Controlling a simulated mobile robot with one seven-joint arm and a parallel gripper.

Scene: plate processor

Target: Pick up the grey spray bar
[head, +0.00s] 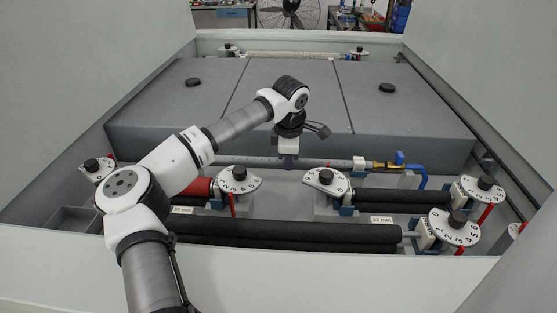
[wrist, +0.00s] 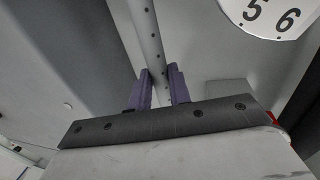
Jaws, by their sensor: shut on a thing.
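The grey spray bar (head: 325,162) is a long thin bar lying left to right in front of the grey box in the head view. Its right end meets a white block, a brass fitting (head: 378,165) and a blue hose (head: 421,176). In the wrist view the spray bar (wrist: 151,32) shows a row of small holes and runs up between the purple fingers. My gripper (head: 289,163) is at the bar's middle, pointing down. In the wrist view my gripper (wrist: 161,84) is shut on the bar. I cannot tell whether the bar is lifted off its supports.
A grey box with lids (head: 290,90) fills the back. In front are black rollers (head: 290,232), numbered white dials (head: 327,180) with black knobs, and red levers. One dial (wrist: 268,12) is close by in the wrist view. Tall side walls enclose the space.

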